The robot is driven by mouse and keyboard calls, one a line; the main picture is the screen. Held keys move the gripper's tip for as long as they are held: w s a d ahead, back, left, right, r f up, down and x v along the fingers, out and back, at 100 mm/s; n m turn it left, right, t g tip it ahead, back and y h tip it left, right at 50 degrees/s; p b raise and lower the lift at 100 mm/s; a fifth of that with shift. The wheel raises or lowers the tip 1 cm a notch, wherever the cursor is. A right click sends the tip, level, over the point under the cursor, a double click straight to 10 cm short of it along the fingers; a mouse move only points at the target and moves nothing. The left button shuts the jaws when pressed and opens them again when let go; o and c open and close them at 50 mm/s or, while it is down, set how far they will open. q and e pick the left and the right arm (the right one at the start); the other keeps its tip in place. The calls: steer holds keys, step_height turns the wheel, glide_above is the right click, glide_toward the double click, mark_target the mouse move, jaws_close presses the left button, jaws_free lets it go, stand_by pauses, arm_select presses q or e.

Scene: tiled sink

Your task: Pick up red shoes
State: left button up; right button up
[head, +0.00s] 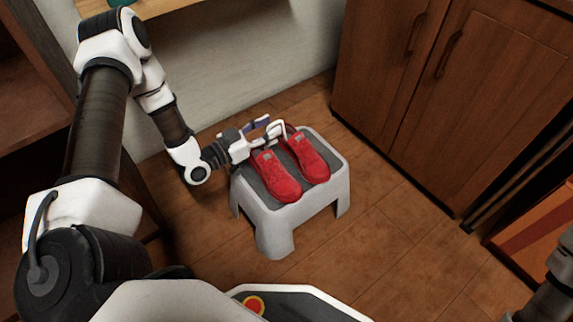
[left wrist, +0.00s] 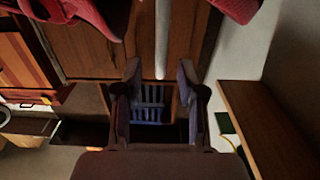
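Two red shoes lie side by side on a small grey and white stool (head: 267,240). The left shoe (head: 276,177) and the right shoe (head: 308,158) point toward the bottom of the head view. My left gripper (head: 268,131) is at their far ends, close to the heels. Whether it touches them cannot be told. In the left wrist view the gripper (left wrist: 160,72) has its fingers apart with no shoe between them. Red shoe parts show at the top left (left wrist: 82,14) and top right (left wrist: 236,8) of that view. My right gripper is not in view.
Brown wooden cabinets (head: 455,90) stand behind and to the right of the stool. A pale wall (head: 250,55) is behind it. A wooden shelf (head: 170,6) is at the top left. The wooden floor (head: 390,245) right of the stool is clear.

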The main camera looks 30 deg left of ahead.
arm_select(q)
steer(key=x, duration=0.2)
steer(key=shift+w+d+f+b, duration=0.15)
steer(key=shift+w+b, duration=0.1)
steer(key=shift+b, duration=0.15)
steer(key=shift+w, duration=0.1)
steer(key=shift+r, duration=0.2)
jaws_close()
